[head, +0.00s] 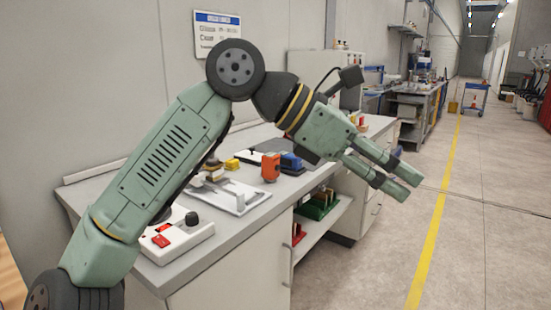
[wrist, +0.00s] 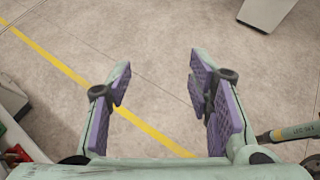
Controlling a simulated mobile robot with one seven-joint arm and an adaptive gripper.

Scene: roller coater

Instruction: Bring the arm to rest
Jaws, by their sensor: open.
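My arm is green with dark joints and reaches across the head view from the lower left. It is raised over the workbench (head: 215,270). My gripper (head: 398,177) extends past the bench's right front side, above the floor, and points down to the right. In the wrist view my gripper (wrist: 163,90) has its two fingers with purple pads spread wide apart. Nothing is between them but bare floor and a yellow line beyond. My gripper touches nothing that I can see.
On the bench stand a white control box (head: 172,240) with red switches, a metal fixture (head: 235,197), an orange block (head: 270,167) and a blue block (head: 291,163). A lower shelf holds a green bin (head: 318,207). The aisle floor (head: 490,220) at right is clear.

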